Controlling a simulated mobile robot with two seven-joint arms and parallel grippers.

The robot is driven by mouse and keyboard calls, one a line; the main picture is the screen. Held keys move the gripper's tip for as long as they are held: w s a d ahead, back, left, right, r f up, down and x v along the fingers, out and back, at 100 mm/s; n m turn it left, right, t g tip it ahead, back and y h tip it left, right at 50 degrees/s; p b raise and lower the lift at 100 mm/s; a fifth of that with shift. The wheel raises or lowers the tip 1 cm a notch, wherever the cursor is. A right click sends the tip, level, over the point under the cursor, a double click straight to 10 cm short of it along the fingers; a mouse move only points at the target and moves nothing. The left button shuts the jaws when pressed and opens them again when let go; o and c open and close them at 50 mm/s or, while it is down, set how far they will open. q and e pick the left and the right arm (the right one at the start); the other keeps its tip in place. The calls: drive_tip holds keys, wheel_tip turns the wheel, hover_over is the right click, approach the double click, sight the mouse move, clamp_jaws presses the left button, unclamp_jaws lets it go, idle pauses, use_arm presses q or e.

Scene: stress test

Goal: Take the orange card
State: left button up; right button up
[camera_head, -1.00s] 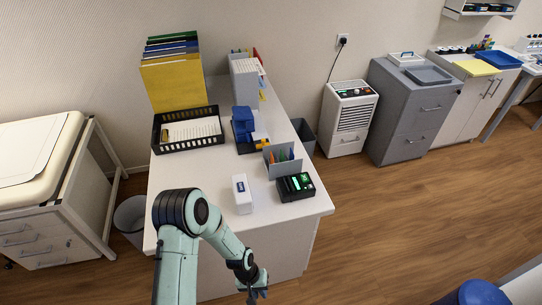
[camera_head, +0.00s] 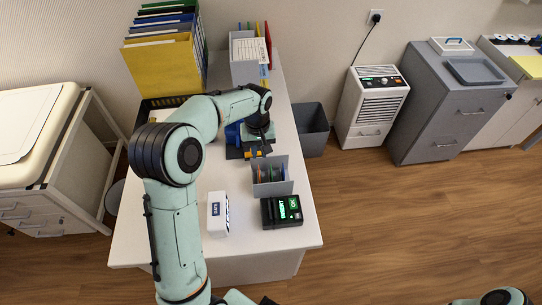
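A grey card holder (camera_head: 271,188) stands on the white desk, with several thin coloured cards in it seen nearly edge-on. I cannot make out clearly which one is the orange card. My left gripper (camera_head: 258,150) points down just behind the holder, close to a blue desk item (camera_head: 233,134) with a yellow-orange part. The wrist hides much of that item, and I cannot tell whether the fingers are open or touching anything. My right gripper is out of view; only part of my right arm shows at the bottom right.
A black card terminal (camera_head: 282,212) with a green display and a white box (camera_head: 218,214) stand in front of the holder. Yellow folders (camera_head: 160,72), a grey file holder (camera_head: 247,55) and a black tray (camera_head: 146,110) stand farther back. A grey bin (camera_head: 312,130) is right of the desk.

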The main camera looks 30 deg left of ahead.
use_arm(q)
drive_tip(key=f+b, duration=0.1)
drive_tip(key=f, duration=0.2)
drive_tip(key=f+b, duration=0.2)
drive_tip(key=f, duration=0.1)
drive_tip(key=f+b, duration=0.2)
drive_tip(key=f, duration=0.2)
drive_tip(key=shift+s, duration=0.35)
drive_tip(key=shift+r, duration=0.1)
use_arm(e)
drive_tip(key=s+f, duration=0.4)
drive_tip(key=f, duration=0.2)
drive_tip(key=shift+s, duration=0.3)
use_arm(q)
clamp_jaws()
